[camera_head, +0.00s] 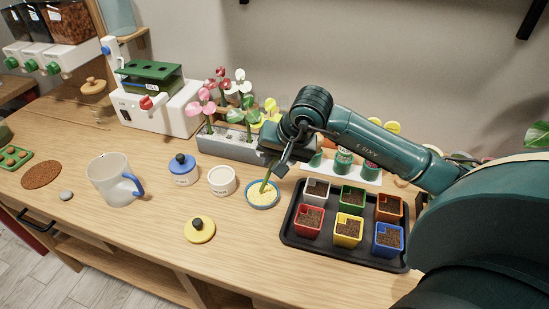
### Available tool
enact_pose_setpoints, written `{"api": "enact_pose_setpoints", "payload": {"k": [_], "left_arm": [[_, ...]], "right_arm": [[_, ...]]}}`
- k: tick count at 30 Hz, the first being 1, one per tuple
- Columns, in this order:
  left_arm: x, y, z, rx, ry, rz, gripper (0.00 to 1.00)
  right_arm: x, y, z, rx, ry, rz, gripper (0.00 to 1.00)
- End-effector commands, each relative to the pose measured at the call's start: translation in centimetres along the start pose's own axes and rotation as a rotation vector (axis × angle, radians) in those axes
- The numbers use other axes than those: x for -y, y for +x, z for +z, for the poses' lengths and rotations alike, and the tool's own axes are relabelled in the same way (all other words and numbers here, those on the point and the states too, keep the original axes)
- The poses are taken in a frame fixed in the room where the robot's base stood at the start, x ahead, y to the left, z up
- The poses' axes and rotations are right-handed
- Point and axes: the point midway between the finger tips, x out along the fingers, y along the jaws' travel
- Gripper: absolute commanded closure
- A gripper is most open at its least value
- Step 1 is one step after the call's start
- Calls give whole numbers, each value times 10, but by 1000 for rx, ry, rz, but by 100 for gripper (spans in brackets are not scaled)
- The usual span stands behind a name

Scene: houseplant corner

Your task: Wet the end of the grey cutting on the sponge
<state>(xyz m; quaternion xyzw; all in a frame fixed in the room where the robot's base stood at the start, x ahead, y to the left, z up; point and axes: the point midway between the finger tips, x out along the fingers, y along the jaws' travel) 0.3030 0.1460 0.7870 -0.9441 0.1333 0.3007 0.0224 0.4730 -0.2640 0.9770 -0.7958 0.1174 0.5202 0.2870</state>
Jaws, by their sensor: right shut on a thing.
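My right gripper (278,164) comes in from the right and is shut on a cutting. The cutting's green stem (266,180) points down and slightly left from the fingers. Its top is hidden behind the gripper and wrist, so I cannot see any grey on it. The stem's lower end is over the yellow sponge (256,198) in a round blue dish and appears to meet it; I cannot tell for sure whether they touch. My left gripper is not in view.
A black tray (285,228) with several coloured soil pots stands right of the sponge. A white open jar (222,181), a blue-lidded jar (183,169) and a frosted mug (112,178) stand left. A yellow lid (200,230) lies in front. A grey planter (226,147) of cuttings stands behind.

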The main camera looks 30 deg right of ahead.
Motion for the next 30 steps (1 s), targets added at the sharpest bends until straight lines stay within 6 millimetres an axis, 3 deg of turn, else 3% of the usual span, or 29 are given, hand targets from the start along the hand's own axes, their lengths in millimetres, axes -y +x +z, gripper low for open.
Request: {"api": "enact_pose_setpoints", "payload": {"k": [30], "left_arm": [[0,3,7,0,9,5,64]], "right_arm": [[-3,6,2,1,0,1,100]]}}
